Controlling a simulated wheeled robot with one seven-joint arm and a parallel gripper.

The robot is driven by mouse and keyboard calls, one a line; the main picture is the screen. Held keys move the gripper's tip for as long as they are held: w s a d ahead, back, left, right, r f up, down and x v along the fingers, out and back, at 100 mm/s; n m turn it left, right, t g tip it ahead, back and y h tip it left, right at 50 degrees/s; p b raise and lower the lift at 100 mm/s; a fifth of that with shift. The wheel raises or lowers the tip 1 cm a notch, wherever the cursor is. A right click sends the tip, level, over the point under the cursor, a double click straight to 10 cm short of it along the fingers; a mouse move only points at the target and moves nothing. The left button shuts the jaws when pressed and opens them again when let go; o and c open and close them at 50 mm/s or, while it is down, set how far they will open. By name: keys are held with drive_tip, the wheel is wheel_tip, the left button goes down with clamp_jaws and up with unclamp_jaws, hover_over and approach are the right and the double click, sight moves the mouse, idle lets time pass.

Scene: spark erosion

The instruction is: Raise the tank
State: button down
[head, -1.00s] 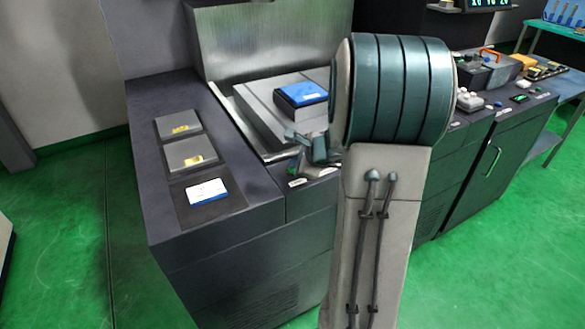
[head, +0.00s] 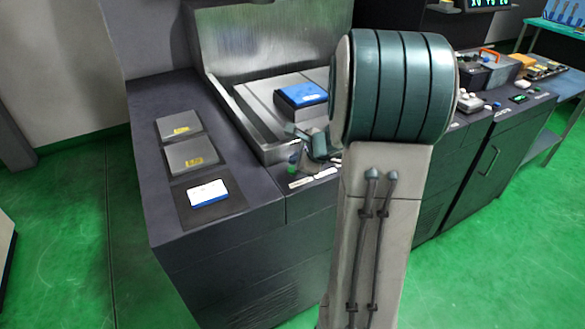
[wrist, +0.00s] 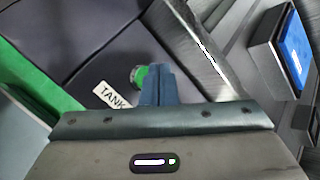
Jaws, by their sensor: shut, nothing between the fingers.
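The tank's metal wall (head: 256,132) stands above the dark machine top around the work area. It also shows in the wrist view (wrist: 212,72) as a shiny band beside my fingers. A green button (wrist: 138,76) sits on the dark panel next to a white label reading "TANK" (wrist: 112,94). My gripper (wrist: 157,72) is shut, with its fingertips at the button's right side and partly over it; I cannot tell whether they touch it. In the head view my gripper (head: 312,145) is low by the tank's front corner, partly hidden by my arm.
A grey block with a blue-topped box (head: 301,95) sits inside the tank. Two grey plates (head: 190,155) and a white-blue card (head: 208,192) lie on the left top. Controls and an orange-handled box (head: 482,70) stand right. Green floor (head: 70,230) is free at left.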

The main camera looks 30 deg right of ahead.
sight(294, 173)
drive_tip(key=shift+r+p, duration=1.8)
drive_tip(key=shift+r, duration=0.6)
drive_tip(key=shift+s+a+r, duration=0.1)
drive_tip(key=shift+a+r, duration=0.05)
drive_tip(key=shift+a, duration=0.25)
drive_tip(key=s+a+r+n+g+y, duration=0.1)
drive_tip(key=s+a+r+n+g, duration=0.1)
drive_tip(key=s+a+n, duration=0.4)
drive_tip(key=s+a+r+n+g+y, duration=0.1)
drive_tip(key=s+a+r+n+g, duration=0.15)
drive_tip(key=s+a+n, duration=0.4)
drive_tip(key=s+a+n+g+h, duration=0.1)
drive_tip(key=s+a+n+h, duration=0.2)
drive_tip(key=s+n, duration=0.9)
drive_tip(key=shift+r+h, duration=0.25)
drive_tip(key=shift+h, duration=0.35)
